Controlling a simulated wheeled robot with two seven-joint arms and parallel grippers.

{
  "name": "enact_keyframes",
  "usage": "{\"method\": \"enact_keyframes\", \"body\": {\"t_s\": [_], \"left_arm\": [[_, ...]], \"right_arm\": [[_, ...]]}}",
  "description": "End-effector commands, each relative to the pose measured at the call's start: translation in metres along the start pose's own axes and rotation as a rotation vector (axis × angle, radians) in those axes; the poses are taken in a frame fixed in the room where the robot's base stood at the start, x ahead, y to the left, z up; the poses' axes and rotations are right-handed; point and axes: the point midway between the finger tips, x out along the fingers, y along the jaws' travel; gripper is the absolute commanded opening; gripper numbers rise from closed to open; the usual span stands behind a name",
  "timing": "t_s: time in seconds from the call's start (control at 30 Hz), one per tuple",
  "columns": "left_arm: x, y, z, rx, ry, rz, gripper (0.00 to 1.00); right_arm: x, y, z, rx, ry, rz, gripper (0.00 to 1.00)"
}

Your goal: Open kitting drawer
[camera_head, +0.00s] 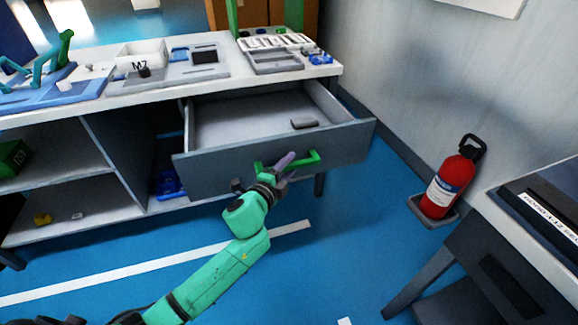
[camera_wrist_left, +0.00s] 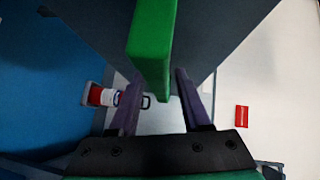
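The grey kitting drawer (camera_head: 215,171) under the workbench stands pulled out, with its inside showing. Its green handle (camera_head: 313,158) is on the front panel. My left gripper (camera_head: 286,163) is at the handle, with its purple fingers by the handle's left part. In the left wrist view, the green handle (camera_wrist_left: 152,42) lies between the two fingers of my left gripper (camera_wrist_left: 157,82). The fingers are spread, with a gap visible beside the handle. My right gripper is not in view.
A small grey piece (camera_head: 304,124) lies in the drawer. Trays and parts cover the workbench (camera_head: 150,91). A red fire extinguisher (camera_head: 450,180) stands to the right by the wall. A grey table (camera_head: 520,235) is at the lower right. Blue floor in front of the drawer is clear.

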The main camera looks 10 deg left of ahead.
Motion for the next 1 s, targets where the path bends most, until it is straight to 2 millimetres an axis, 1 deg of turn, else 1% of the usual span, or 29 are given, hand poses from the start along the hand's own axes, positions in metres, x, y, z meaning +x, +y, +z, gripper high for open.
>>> {"method": "enact_keyframes", "body": {"t_s": [0.27,0.37,0.47,0.57,0.8,0.9,1.0], "left_arm": [[-0.001,0.0,0.0,0.0,0.001,-0.001,0.47],[-0.006,0.0,0.0,0.0,0.001,0.001,0.47],[-0.021,0.0,-0.001,0.0,0.002,0.002,0.47],[-0.044,0.001,-0.001,0.0,0.002,0.004,0.47],[-0.107,0.002,0.0,-0.003,0.001,0.004,0.47],[-0.127,0.002,0.0,-0.003,0.001,0.003,0.47],[-0.14,0.001,0.0,-0.001,0.0,0.002,0.47]], "right_arm": [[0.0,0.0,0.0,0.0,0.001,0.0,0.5],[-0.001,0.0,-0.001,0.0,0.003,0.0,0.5],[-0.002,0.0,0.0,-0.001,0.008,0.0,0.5],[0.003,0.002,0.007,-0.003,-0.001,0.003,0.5],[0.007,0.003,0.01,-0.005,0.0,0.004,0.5],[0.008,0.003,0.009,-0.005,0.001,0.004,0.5],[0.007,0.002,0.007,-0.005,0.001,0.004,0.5]]}}
